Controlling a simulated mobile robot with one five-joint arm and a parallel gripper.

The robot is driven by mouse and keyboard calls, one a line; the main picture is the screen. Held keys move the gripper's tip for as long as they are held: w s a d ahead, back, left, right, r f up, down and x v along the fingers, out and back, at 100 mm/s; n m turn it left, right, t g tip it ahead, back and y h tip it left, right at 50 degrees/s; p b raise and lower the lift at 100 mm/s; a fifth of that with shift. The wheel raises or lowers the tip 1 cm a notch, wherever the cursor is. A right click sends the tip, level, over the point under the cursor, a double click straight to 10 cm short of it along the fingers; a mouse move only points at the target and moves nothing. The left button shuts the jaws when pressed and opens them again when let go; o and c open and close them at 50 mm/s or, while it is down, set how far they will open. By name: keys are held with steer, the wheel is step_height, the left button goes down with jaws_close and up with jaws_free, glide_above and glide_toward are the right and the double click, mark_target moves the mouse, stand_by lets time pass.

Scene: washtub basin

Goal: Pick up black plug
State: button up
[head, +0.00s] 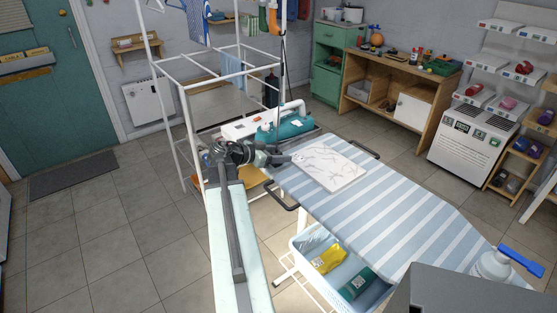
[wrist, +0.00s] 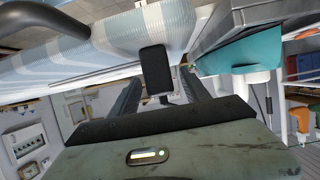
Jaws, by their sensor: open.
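A small black block with rounded corners, which looks like the black plug (wrist: 155,70), shows in the wrist view against the edge of the striped ironing board (wrist: 70,62). My gripper (wrist: 163,84) is open, with one dark finger on each side of the block as seen from the wrist. I cannot tell whether the fingers reach around it or touch it. In the head view my gripper (head: 287,159) is at the left end of the ironing board (head: 385,215). I cannot make out the plug in the head view.
A white patterned board (head: 330,167) lies on the ironing board close to my gripper. A teal appliance (head: 285,128) stands just behind, and a white rack (head: 187,125) rises beside my arm. A metal handle (head: 283,197) juts from the ironing board.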

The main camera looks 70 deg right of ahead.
steer(key=shift+x, duration=1.15)
steer(key=shift+a, duration=0.1)
steer(key=shift+c, duration=0.3)
jaws_close()
steer(key=shift+r, duration=0.15)
